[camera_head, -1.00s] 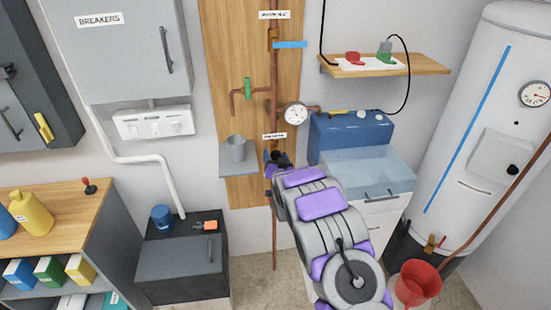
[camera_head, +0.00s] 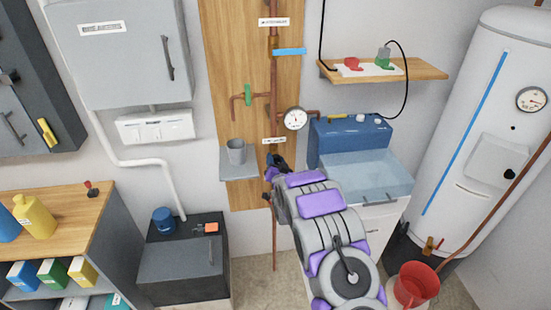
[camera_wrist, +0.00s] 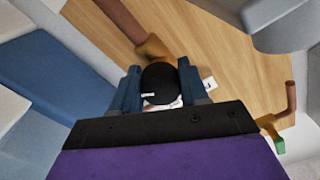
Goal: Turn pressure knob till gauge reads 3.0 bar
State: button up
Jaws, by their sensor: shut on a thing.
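My gripper (camera_head: 274,165) is at the copper pipe on the wooden wall board, below the gauge. In the wrist view my gripper (camera_wrist: 165,88) is shut on a round black knob (camera_wrist: 159,82), one blue finger on each side. The knob has a small white mark, and a brass fitting and copper pipe lie beyond it. In the head view the knob is mostly hidden by my gripper. The round white pressure gauge (camera_head: 295,119) is just above and right of my gripper; its reading is too small to tell.
A grey cup (camera_head: 236,151) stands on a small shelf (camera_head: 239,173) left of my gripper. A blue box (camera_head: 350,138) and basin (camera_head: 366,176) are close on the right. A green-handled valve (camera_head: 248,95) is above. A red bucket (camera_head: 414,285) stands on the floor.

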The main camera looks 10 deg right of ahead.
jog(key=shift+r+m+p, duration=0.1)
jog(key=shift+m+p, duration=0.65)
jog(key=shift+m, duration=0.85)
jog(key=shift+f, duration=0.2)
jog(key=o, duration=1)
jog(key=shift+s+r, duration=0.1)
jog(key=s+p, duration=0.2)
jog(key=s, duration=1.5)
jog(key=shift+p, duration=0.4)
